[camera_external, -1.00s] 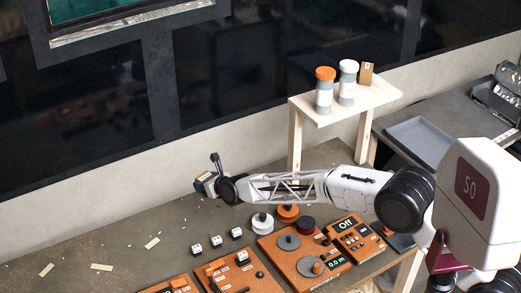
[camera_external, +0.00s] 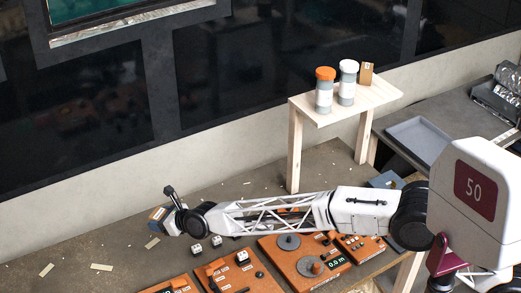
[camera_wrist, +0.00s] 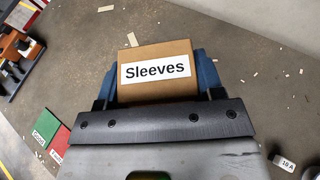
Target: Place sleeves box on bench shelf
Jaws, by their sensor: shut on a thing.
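The sleeves box, a brown cardboard box (camera_wrist: 157,55) with a white "Sleeves" label, sits between the blue fingers of my gripper (camera_wrist: 157,80) in the wrist view. My gripper is shut on it. In the external view my gripper (camera_external: 156,222) holds the box (camera_external: 157,213) at the left end of my arm, over the bench. The bench shelf (camera_external: 330,112) is a pale wooden stand at the back right, well away from my gripper. On it stand an orange-capped jar (camera_external: 324,92), a white-capped jar (camera_external: 348,84) and a small brown box (camera_external: 366,74).
Orange control panels (camera_external: 235,275) and small white blocks lie on the bench below my arm. Wood chips are scattered at the left. A grey tray (camera_external: 418,140) stands on a side table right of the shelf. The shelf's front right is clear.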

